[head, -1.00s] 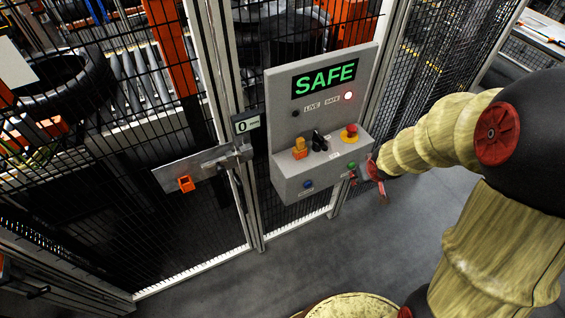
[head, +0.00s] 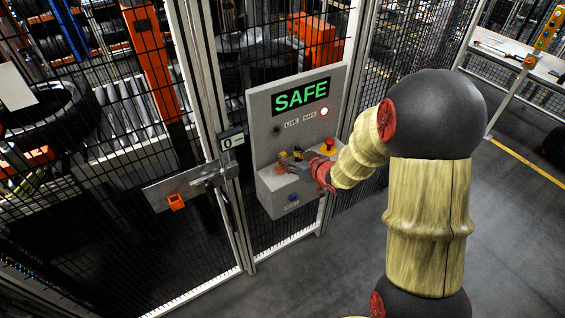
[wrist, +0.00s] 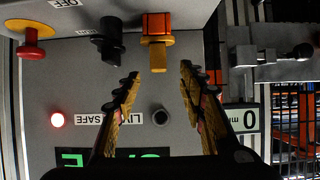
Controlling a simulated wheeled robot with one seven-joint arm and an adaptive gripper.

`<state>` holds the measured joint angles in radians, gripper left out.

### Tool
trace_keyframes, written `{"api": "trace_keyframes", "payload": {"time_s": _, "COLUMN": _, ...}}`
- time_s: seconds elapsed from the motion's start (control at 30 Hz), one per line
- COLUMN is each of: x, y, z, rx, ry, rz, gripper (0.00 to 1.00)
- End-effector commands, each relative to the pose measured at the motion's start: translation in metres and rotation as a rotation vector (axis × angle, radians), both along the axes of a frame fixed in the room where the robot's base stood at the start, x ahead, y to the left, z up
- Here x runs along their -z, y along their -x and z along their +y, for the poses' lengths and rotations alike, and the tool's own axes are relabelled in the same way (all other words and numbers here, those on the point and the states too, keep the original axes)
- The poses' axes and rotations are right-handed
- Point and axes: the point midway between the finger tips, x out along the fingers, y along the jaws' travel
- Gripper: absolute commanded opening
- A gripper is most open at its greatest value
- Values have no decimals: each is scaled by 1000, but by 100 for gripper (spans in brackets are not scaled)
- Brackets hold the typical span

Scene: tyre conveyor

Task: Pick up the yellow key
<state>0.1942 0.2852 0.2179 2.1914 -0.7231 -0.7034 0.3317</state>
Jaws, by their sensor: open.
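The yellow key (wrist: 157,42) stands in the control box (wrist: 215,14), at the upper middle of the upside-down wrist view. In the head view, only a small orange-yellow piece of it (head: 283,155) shows beside my gripper (head: 290,162). In the wrist view my gripper (wrist: 158,75) is open and empty. Its two fingers point at the key, one to each side of its line, with the tips just short of it. No contact shows.
A black switch (wrist: 109,40) sits close beside the key, near one finger. A red stop button (wrist: 33,48) is farther along. The panel shows a green SAFE sign (head: 301,96). A latch plate with an orange piece (head: 176,202) is on the mesh fence to the left.

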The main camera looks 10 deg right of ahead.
Motion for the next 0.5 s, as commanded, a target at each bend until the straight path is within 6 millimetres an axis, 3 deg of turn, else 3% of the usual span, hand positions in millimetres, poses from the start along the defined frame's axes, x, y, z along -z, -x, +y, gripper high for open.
{"api": "trace_keyframes", "payload": {"time_s": 0.23, "x": 14, "y": -28, "z": 7, "rx": -1, "ry": 0, "rz": 2, "gripper": 41}}
{"api": "trace_keyframes", "payload": {"time_s": 0.5, "x": 17, "y": -34, "z": 8, "rx": 1, "ry": 0, "rz": 2, "gripper": 41}}
